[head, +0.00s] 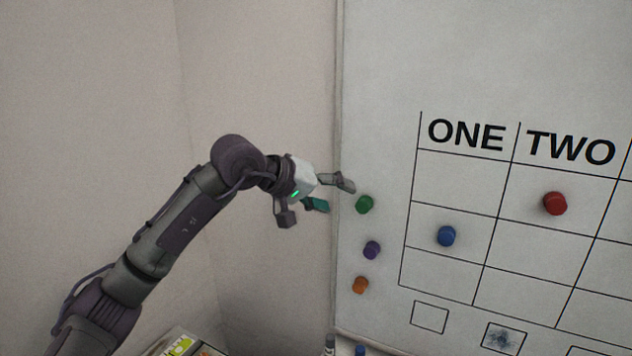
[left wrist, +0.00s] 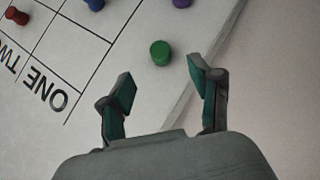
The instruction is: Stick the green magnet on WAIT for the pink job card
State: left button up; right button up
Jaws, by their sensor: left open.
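The green magnet (head: 364,204) sits on the whiteboard (head: 440,60) near its left edge, at the top of a short column of magnets. My left gripper (head: 334,194) is just left of it, open and empty. In the left wrist view the green magnet (left wrist: 160,52) lies ahead of the two spread fingers (left wrist: 165,85), between their lines and apart from them. The board's grid shows the headings ONE (head: 466,134) and TWO (head: 570,148). No WAIT label and no pink job card show in these views. My right gripper is not in view.
Below the green magnet are a purple magnet (head: 372,250) and an orange magnet (head: 360,285). A blue magnet (head: 447,236) is under ONE and a red magnet (head: 555,203) under TWO. The bare wall (head: 270,80) is left of the board.

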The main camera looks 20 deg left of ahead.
aim_at(361, 206)
pick_arm(q)
jog(key=p+x, duration=0.2)
jog(key=x, duration=0.5)
jog(key=shift+d+r, duration=0.1)
jog(key=shift+w+d+p, duration=0.1)
jog(key=shift+w+p, duration=0.1)
jog(key=shift+p, duration=0.15)
jog(key=shift+w+f, duration=0.1)
jog(key=shift+f, duration=0.3)
grip_shut()
jog(key=shift+s, duration=0.25)
jog(key=shift+s+b, duration=0.5)
jog(key=shift+s, duration=0.2)
